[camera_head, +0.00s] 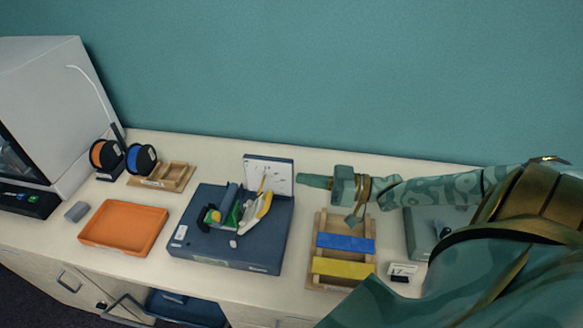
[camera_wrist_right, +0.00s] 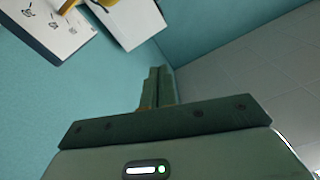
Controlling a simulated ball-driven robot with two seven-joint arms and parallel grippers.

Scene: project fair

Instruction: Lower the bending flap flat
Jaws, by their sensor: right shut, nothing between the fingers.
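A dark blue base (camera_head: 262,254) stands mid-counter with green, yellow and white parts (camera_head: 239,212) on it. A white panel with small drawings (camera_head: 283,178) stands upright at its back edge; it also shows at the upper left of the right wrist view (camera_wrist_right: 45,28). I cannot tell for sure which part is the bending flap. My right gripper (camera_head: 312,181) points left, just right of the panel and above the counter. Its fingers (camera_wrist_right: 157,88) are together and empty, apart from the panel in the right wrist view. My left gripper is not in view.
Right of the base lies a wooden frame (camera_head: 314,240) with a blue strip (camera_head: 346,243) and a yellow strip (camera_head: 343,268). An orange tray (camera_head: 125,213), spools (camera_head: 140,158) and a wooden holder (camera_head: 175,177) are on the left. A grey box (camera_head: 432,224) stands right, partly behind my arm.

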